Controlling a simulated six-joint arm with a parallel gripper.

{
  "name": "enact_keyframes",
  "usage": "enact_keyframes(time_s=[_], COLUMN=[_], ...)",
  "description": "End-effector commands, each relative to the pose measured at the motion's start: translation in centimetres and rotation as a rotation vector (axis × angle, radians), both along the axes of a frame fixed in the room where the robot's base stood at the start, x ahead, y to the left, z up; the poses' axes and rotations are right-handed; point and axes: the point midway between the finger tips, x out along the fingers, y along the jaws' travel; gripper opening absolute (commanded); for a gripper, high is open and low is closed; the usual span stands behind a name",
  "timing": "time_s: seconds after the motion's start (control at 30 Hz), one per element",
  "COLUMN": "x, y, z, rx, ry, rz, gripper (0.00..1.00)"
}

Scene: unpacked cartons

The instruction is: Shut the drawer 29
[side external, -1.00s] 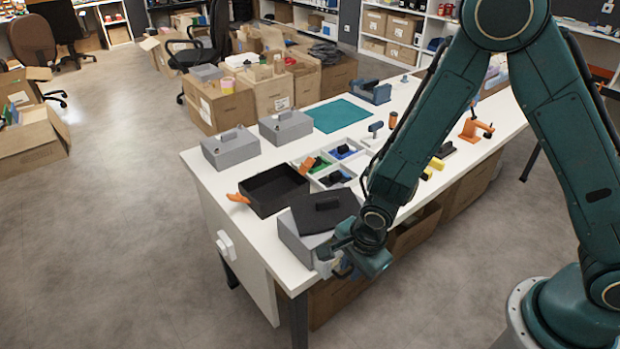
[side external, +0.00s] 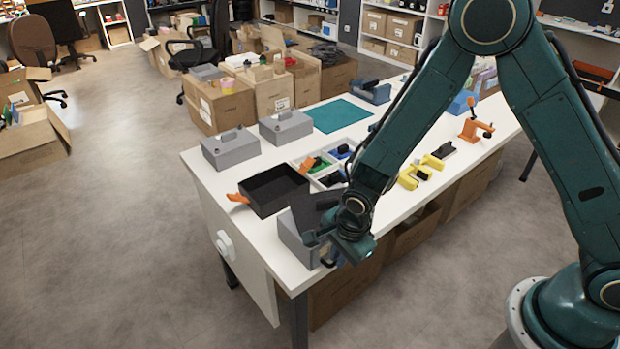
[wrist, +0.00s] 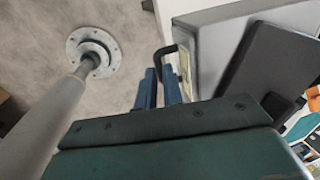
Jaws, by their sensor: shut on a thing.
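A grey drawer box (side external: 292,238) stands at the near corner of the white table. Its front shows edge-on in the wrist view, with a pale label (wrist: 184,70) and a black bar handle (wrist: 163,52); no number is readable. My gripper (wrist: 158,82) has its two blue fingers shut on the handle, close in front of the drawer front. In the side view my gripper (side external: 330,248) is at the box's right side and hides much of that front. I cannot make out a gap between drawer and box.
A black lid (wrist: 268,72) with a grip lies on the box top. A black open tray (side external: 270,192) with orange handles is behind it. Two grey lidded boxes (side external: 230,150) (side external: 286,127) stand farther back. Yellow clamps (side external: 420,172) lie to the right. Floor in front is free.

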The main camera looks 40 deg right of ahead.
Motion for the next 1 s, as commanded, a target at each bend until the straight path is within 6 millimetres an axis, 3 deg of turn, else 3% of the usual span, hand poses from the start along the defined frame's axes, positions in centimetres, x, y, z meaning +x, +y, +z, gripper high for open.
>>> enact_keyframes(time_s=[0.23, 0.27, 0.3, 0.67, 1.0], x=[0.6, 0.6, 0.7, 0.5, 0.0], y=[0.0, 0.0, 0.0, 0.0, 0.0], z=[0.0, 0.0, 0.0, 0.2, 2.3], rx=[0.001, 0.001, 0.001, 0.001, 0.001], ry=[-0.017, -0.018, -0.018, -0.014, -0.013], rz=[-0.002, -0.002, -0.002, -0.002, -0.001], gripper=[0.0, 0.14, 0.18, 0.18, 0.18])
